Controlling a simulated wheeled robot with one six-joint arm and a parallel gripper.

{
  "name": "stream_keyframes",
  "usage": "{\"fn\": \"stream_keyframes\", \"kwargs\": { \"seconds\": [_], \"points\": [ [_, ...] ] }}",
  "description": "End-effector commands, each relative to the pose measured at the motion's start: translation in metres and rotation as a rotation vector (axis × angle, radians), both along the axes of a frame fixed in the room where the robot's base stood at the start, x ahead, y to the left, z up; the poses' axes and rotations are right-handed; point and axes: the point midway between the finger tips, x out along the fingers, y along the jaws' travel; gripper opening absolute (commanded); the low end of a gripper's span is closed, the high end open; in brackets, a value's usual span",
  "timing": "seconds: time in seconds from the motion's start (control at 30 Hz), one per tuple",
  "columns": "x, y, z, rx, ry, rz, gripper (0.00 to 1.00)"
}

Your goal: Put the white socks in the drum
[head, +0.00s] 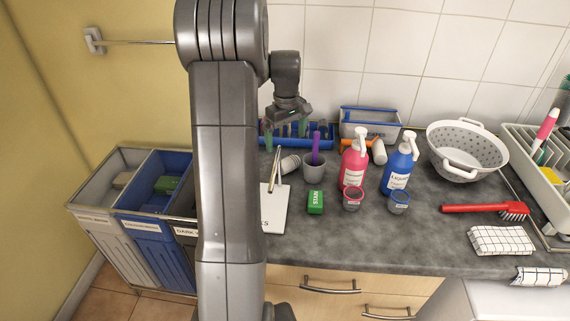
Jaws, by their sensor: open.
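My gripper (286,125) hangs at the end of my arm, pointing down over the back of the counter near a blue rack. Its jaws are open, and I see nothing held in them. I cannot make out any white socks in the head view. No drum shows in this view either. My arm's large link covers the middle left of the picture and hides part of the counter and the bins.
A grey bin (98,220) and a blue bin (140,228) stand left of the dark-grey counter (420,235). A red bottle (353,168), blue bottle (397,170), green box (315,202), colander (466,153) and red brush (475,208) stand or lie on it.

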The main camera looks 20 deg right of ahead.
Motion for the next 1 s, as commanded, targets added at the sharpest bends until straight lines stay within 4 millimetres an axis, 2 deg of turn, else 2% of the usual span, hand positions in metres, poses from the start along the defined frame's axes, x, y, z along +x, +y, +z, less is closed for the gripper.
{"fn": "stream_keyframes", "kwargs": {
  "seconds": [0.1,0.43,0.7,1.0],
  "points": [
    [-0.001,0.0,-0.022,0.001,0.003,0.0,1.0],
    [-0.002,-0.001,-0.05,0.002,0.002,0.0,1.0],
    [-0.005,-0.003,-0.087,0.001,0.0,0.0,1.0],
    [-0.004,-0.003,-0.092,0.0,-0.002,0.001,0.98]
  ]
}}
